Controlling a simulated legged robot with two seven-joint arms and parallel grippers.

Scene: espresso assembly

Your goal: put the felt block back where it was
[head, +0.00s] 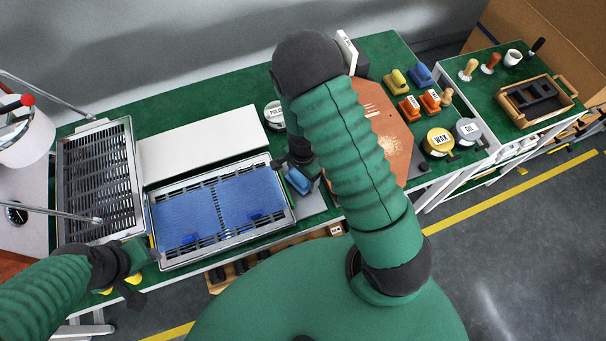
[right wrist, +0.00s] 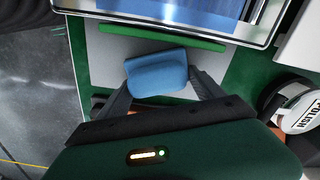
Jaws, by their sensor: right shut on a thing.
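A blue block, which looks like the felt block (right wrist: 157,73), is between the fingers of my right gripper (right wrist: 158,88) in the right wrist view. The fingers are shut on its two sides. In the head view the block (head: 298,181) shows beside my right arm, at the right end of the tray with blue mats. A grey plate (right wrist: 107,72) lies beneath the block; I cannot tell whether they touch. My left gripper (head: 137,262) is at the tray's lower left corner; its fingertips are too small to read.
A metal tray (head: 292,214) with blue mats stands left of the block, and a slatted tray (head: 97,180) farther left. A polish tin (right wrist: 295,108) stands nearby. Yellow, blue and orange blocks, WAX (head: 438,141) and OIL tins are at right.

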